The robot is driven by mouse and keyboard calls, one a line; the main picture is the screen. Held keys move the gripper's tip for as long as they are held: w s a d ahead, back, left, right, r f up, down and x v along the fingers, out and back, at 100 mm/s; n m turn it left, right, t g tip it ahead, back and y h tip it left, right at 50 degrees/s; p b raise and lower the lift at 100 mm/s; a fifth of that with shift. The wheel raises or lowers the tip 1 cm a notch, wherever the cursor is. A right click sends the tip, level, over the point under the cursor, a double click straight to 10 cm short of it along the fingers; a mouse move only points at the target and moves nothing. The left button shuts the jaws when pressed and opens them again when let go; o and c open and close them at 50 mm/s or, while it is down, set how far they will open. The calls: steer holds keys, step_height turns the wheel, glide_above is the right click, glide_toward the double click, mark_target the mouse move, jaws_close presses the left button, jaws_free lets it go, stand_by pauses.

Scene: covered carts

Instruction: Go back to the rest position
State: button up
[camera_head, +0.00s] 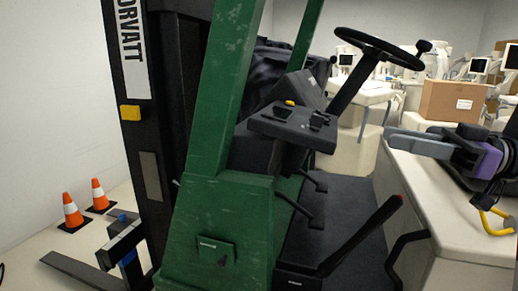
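My gripper (392,138) shows at the right in the head view, with two grey fingers pointing left. Behind the fingers are a black body and a purple band. The fingers lie close together from this angle, and I cannot tell whether they are open or shut. I see nothing held between them. The gripper appears in front of or over the pale bodywork (448,190) of a forklift; whether it touches is unclear. The rest of the arm is cut off by the right edge.
A green forklift frame (215,215) and black mast (160,110) fill the middle. A steering wheel (380,46) stands behind. Two orange cones (72,212) are on the floor at left. A cardboard box (452,100) and medical carts stand at the back right.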

steer(key=w+a+f+m+t+h+p, duration=0.15)
steer(key=f+m+t+h, duration=0.35)
steer(key=f, duration=0.7)
steer(key=w+a+f+m+t+h+p, duration=0.1)
steer(key=a+f+m+t+h, duration=0.1)
steer(key=f+m, duration=0.8)
steer(key=s+a+f+m+t+h+p, duration=0.1)
steer(key=s+f+h, duration=0.3)
steer(key=f, duration=0.5)
steer(key=s+f+m+h+p, duration=0.1)
steer(key=s+f+h, duration=0.1)
steer(key=s+f, duration=0.55)
steer(key=s+d+f+h+p, duration=0.1)
steer(key=s+f+h, duration=0.15)
steer(key=s, duration=0.65)
steer(key=s+f+h+p, duration=0.2)
steer(key=s+h, duration=0.1)
steer(key=s, duration=0.5)
steer(key=s+a+r+n+t+p, duration=0.1)
steer(key=s+r+n+p, duration=0.1)
steer(key=s+r, duration=1.2)
steer(key=shift+v, duration=1.15)
